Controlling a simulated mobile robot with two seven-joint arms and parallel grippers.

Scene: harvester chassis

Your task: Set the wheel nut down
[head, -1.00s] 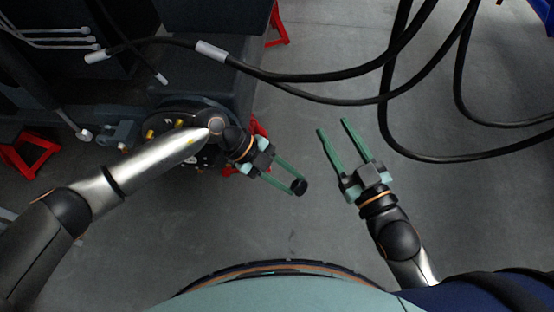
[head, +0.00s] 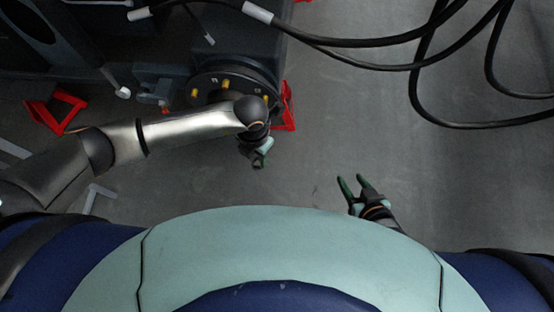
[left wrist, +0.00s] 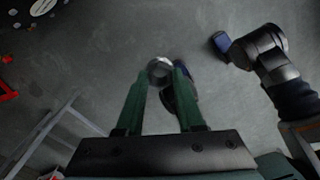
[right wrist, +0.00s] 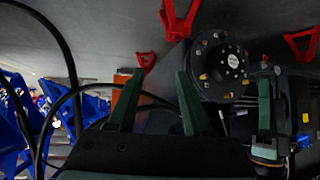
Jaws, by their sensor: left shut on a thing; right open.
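The wheel nut (left wrist: 160,70) is a grey metal ring between the fingertips of my left gripper (left wrist: 160,84) in the left wrist view, held above the floor. In the head view my left gripper (head: 261,158) points down in front of the wheel hub (head: 212,87); the nut is not discernible there. The hub is a dark disc with yellowish studs, and it also shows in the right wrist view (right wrist: 222,65). My right gripper (head: 354,185) is open and empty over bare floor, to the right of the left one.
Red stands (head: 286,108) (head: 58,109) are on the floor by the dark chassis (head: 100,65). Black cables (head: 415,62) hang at the upper right. The grey floor (head: 330,130) is clear between the hub and my right gripper. Blue racks (right wrist: 12,120) show in the right wrist view.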

